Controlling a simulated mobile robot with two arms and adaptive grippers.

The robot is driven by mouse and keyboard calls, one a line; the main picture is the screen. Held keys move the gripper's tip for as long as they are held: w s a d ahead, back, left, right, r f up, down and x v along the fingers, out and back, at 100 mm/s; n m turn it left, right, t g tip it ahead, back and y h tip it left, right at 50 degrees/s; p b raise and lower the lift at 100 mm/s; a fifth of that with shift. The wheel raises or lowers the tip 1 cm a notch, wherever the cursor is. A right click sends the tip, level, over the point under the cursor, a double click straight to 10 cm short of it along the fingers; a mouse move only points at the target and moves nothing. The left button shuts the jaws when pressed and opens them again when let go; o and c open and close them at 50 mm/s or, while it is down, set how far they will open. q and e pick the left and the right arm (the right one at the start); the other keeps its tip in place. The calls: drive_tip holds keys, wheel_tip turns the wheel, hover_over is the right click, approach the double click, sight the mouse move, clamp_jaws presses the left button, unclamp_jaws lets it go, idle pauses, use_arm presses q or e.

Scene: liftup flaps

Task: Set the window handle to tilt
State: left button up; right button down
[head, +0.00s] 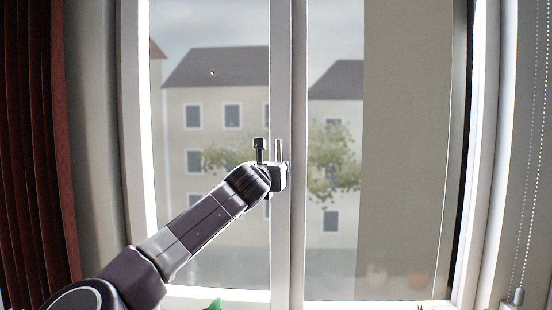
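The window (299,60) has two light-framed panes that meet at a central vertical frame. The window handle (278,150) shows as a slim pale upright bar on that frame; its lower part and base are hidden by my gripper. My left arm reaches in from the lower left, and my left gripper (268,156) is at the handle. One dark finger stands upright just left of the bar. I cannot tell whether the gripper touches the handle or how far its fingers are apart. My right gripper is not in view.
A dark red curtain (38,150) hangs at the far left. A bead chain (530,150) hangs at the right. A small green thing (214,305) shows at the bottom edge. The space right of the handle is clear.

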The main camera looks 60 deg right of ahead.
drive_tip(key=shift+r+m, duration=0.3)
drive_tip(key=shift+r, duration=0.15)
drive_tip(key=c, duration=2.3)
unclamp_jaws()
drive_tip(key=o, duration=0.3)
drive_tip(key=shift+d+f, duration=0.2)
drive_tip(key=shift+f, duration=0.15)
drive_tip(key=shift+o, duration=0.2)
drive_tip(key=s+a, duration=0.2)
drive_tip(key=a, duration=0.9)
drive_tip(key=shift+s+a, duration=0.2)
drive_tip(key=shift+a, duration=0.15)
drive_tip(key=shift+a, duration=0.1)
